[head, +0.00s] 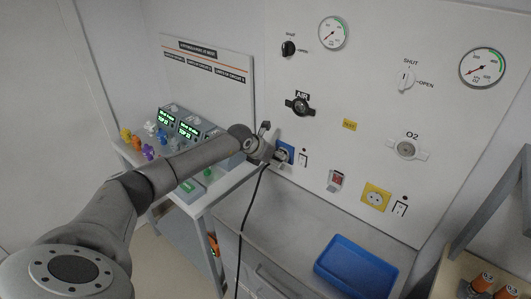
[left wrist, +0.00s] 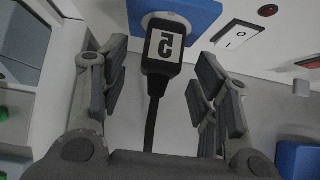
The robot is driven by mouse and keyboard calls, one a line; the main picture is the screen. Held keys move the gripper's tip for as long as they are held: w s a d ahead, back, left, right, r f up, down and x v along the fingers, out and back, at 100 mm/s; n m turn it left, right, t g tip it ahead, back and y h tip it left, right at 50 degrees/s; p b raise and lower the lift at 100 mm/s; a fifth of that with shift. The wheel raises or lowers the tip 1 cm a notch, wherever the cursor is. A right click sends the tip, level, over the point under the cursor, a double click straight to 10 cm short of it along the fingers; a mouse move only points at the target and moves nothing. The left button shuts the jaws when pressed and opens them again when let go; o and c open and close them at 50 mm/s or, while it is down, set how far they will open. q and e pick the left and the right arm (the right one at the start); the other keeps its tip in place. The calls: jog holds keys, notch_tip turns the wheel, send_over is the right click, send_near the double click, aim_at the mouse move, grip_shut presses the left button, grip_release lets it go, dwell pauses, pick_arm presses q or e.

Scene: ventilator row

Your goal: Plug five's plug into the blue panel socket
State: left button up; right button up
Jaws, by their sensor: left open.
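Five's plug (left wrist: 164,46) is black with a white label reading 5, upside down in the left wrist view. Its head is against the round white face of the blue panel socket (left wrist: 200,14), and it appears seated there; the contacts are hidden. The blue socket (head: 286,149) also shows in the head view, partly behind my gripper. The plug's black cable (head: 244,215) hangs down from there. My left gripper (head: 273,154) is at the socket. In the left wrist view its fingers (left wrist: 158,72) are open, one on each side of the plug, with gaps visible.
A white rocker switch (left wrist: 238,38) is just right of the blue socket. A yellow socket (head: 376,197) is farther right on the panel. A blue tray (head: 356,266) lies on the counter below. Ventilators with green screens (head: 166,118) stand on the left, beyond my arm.

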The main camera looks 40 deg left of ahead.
pick_arm(q)
jog(key=v, duration=1.1)
jog(key=shift+d+r, duration=0.1)
jog(key=shift+r, duration=0.05)
